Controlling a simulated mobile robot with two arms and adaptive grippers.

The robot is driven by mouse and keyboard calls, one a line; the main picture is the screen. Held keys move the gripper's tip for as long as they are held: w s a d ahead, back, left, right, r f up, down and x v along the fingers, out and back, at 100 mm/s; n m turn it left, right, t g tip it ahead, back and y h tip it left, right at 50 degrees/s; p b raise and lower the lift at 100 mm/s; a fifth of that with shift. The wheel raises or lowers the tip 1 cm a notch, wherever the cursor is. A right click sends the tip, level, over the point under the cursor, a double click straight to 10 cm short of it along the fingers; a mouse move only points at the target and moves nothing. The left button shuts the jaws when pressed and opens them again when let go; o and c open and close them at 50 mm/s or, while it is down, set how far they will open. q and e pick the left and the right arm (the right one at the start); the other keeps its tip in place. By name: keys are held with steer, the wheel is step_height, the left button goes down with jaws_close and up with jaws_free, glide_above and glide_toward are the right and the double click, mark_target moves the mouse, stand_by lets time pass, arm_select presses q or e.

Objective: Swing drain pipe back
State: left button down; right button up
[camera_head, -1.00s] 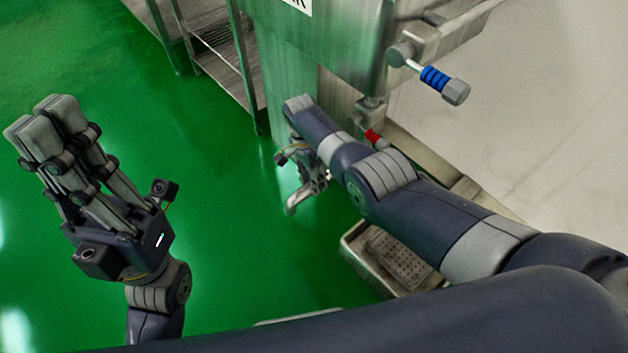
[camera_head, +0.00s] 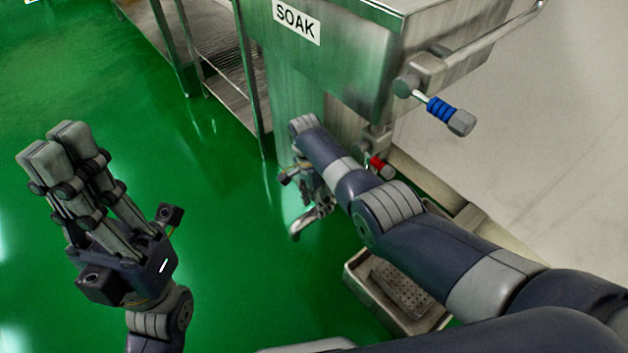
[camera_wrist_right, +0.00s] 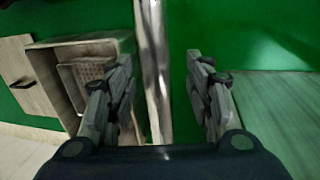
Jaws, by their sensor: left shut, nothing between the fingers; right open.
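The drain pipe (camera_wrist_right: 154,50) shows as a shiny upright metal tube in the right wrist view. It runs between the two fingers of my open right gripper (camera_wrist_right: 160,63), with a visible gap on the right side. In the head view my right gripper (camera_head: 308,190) is low beside the sink's front, largely hidden by my own forearm. A shiny curved metal piece shows below it; I cannot tell whether it is pipe or finger. My left gripper (camera_head: 58,150) is shut and empty, raised over the green floor at the left.
A steel sink labelled SOAK (camera_head: 297,22) stands above. A blue-sleeved valve handle (camera_head: 440,108) and a red-sleeved one (camera_head: 380,167) stick out at its right. A steel floor drain box (camera_head: 355,265) lies below my right arm. Shelving (camera_head: 222,85) stands behind; floor at left is clear.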

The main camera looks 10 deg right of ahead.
step_height(320, 180, up, 10)
steer(key=w+a, duration=0.1)
steer(key=shift+w, duration=0.4)
